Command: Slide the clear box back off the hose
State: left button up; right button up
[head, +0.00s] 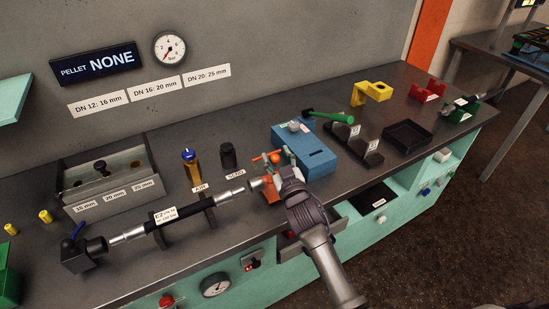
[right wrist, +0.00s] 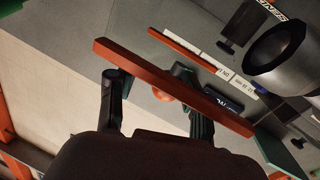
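The dark hose (head: 188,212) with silver end fittings lies across two black supports, its left end at a black block (head: 84,252). At its right end is an orange part (head: 269,189) with an orange ball (head: 275,158). Clear walls of a box cannot be made out. My right gripper (head: 287,162) is beside the orange ball. In the right wrist view its fingers (right wrist: 155,105) are apart, with an orange bar (right wrist: 150,75) crossing in front and the orange ball (right wrist: 162,95) partly behind it. I see no firm grip. My left gripper is out of view.
A blue box (head: 305,150) stands just behind my right gripper, with a green-handled tool (head: 330,116) beyond. A black cylinder (head: 228,155) and an amber one (head: 192,170) stand behind the hose. A black tray (head: 407,137) is farther right. An open drawer (head: 300,245) is below.

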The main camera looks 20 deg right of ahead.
jog(key=shift+a, duration=0.1)
jog(key=shift+s+f, duration=0.1)
jog(key=shift+s, duration=0.4)
jog(key=s, duration=1.1)
jog(key=shift+d, duration=0.3)
